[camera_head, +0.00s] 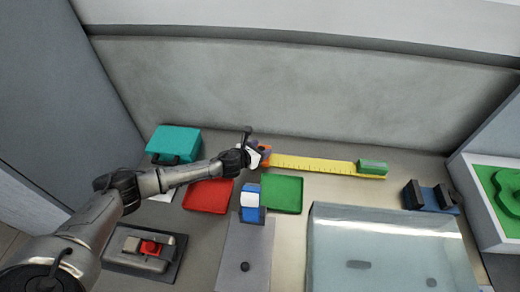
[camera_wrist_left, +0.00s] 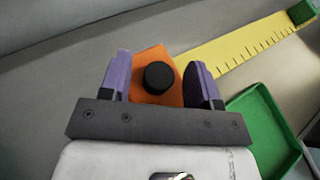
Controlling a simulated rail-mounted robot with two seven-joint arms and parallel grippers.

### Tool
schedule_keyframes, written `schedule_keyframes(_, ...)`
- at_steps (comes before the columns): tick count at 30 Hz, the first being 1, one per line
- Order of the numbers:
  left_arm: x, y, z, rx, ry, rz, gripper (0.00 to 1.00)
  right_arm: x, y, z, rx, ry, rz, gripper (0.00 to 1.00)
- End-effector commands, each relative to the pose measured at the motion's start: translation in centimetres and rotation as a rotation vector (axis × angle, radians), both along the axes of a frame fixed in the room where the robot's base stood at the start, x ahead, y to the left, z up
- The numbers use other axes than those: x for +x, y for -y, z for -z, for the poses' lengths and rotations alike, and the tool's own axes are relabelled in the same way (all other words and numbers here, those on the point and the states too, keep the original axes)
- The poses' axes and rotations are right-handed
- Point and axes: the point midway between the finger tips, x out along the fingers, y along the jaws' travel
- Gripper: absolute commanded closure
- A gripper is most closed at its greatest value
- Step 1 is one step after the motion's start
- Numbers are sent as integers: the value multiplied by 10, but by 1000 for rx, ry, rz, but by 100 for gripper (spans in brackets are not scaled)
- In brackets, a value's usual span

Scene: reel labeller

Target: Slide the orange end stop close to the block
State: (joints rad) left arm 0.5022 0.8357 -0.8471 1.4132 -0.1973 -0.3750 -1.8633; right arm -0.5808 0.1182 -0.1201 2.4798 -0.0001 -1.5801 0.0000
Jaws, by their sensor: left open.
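The orange end stop (camera_wrist_left: 154,62) with a black round knob (camera_wrist_left: 158,76) sits at the left end of the yellow ruler (camera_head: 310,164). In the left wrist view it lies between the two purple fingers of my left gripper (camera_wrist_left: 161,85), which is open around it. Small gaps seem to show beside the knob; contact cannot be told. In the head view my left gripper (camera_head: 262,152) largely covers the end stop. The green block (camera_head: 373,167) rests at the ruler's right end, well away from the stop; it also shows in the left wrist view (camera_wrist_left: 302,11). My right gripper is not in view.
A green tray (camera_head: 282,206) and a red tray (camera_head: 190,203) lie in front of the ruler. A teal case (camera_head: 174,141) stands at the left. A blue-and-white reel (camera_head: 251,203) and a large clear-topped box (camera_head: 390,212) stand nearer. The ruler between stop and block is clear.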

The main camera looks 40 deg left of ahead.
Motion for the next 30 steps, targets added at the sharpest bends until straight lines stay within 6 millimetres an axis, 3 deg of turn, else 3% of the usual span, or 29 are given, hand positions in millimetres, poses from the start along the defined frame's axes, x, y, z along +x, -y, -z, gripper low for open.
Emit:
schedule_keyframes(2,0,0,0,0,0,0,43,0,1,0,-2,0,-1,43)
schedule_keyframes(20,0,0,0,0,0,0,100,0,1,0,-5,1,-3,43)
schedule_keyframes(30,0,1,-1,-1,0,-24,100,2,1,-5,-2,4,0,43)
